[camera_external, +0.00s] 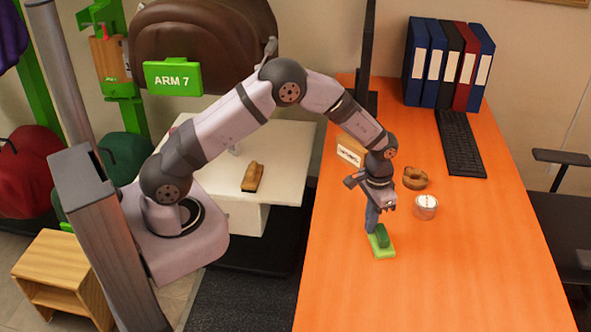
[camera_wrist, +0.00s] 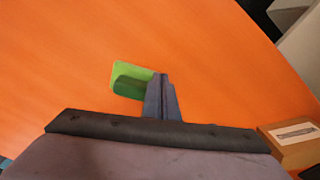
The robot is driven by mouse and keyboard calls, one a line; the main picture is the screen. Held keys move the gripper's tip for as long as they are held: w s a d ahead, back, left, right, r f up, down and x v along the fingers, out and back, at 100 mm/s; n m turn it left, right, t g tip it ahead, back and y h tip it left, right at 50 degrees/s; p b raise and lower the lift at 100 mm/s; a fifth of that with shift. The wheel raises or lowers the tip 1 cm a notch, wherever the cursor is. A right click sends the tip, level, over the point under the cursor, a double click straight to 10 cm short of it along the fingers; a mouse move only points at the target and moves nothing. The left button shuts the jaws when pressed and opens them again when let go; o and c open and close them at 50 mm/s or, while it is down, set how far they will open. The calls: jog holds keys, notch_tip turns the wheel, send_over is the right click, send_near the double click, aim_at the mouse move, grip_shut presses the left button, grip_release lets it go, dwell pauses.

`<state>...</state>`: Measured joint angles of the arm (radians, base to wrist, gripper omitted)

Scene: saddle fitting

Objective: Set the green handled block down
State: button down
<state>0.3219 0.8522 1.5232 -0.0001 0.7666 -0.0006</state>
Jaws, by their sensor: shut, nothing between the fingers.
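The green handled block (camera_external: 382,246) is a light green base with a darker green handle on top. It rests on the orange table (camera_external: 450,280) near its left side. My gripper (camera_external: 372,228) is shut and points down right at the block's left back end, with no gap that I can make out. In the wrist view the block (camera_wrist: 130,81) lies beyond and left of my shut fingertips (camera_wrist: 161,85), which cover its right end. Whether the fingers touch the handle I cannot tell.
A white cup (camera_external: 425,207) and a brown ring-shaped thing (camera_external: 415,178) stand right of my gripper. A small labelled box (camera_external: 349,151) is behind it, also in the wrist view (camera_wrist: 296,140). Binders (camera_external: 447,65) and a keyboard (camera_external: 460,142) are farther back. The table's front is clear.

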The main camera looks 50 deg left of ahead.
jog(key=shift+s+a+r+p, duration=0.1)
jog(key=shift+s+a+p, duration=0.05)
jog(key=shift+s, duration=0.25)
jog(key=shift+s+a+p, duration=0.1)
jog(key=shift+s+p, duration=0.05)
jog(key=shift+s, duration=0.25)
jog(key=shift+s+a+p, duration=0.15)
jog(key=shift+s+a, duration=0.05)
jog(key=shift+s, duration=0.35)
jog(key=shift+s+a+p, duration=0.15)
jog(key=shift+s, duration=0.35)
notch_tip(320, 180, up, 10)
jog(key=b, duration=0.2)
jog(key=s+d+n+b, duration=0.2)
jog(key=s+d+n, duration=0.1)
jog(key=d+n, duration=0.4)
jog(key=d, duration=0.2)
jog(key=shift+s+d+f+b, duration=0.15)
jog(key=shift+d+f+b, duration=0.1)
jog(key=shift+d+b, duration=0.05)
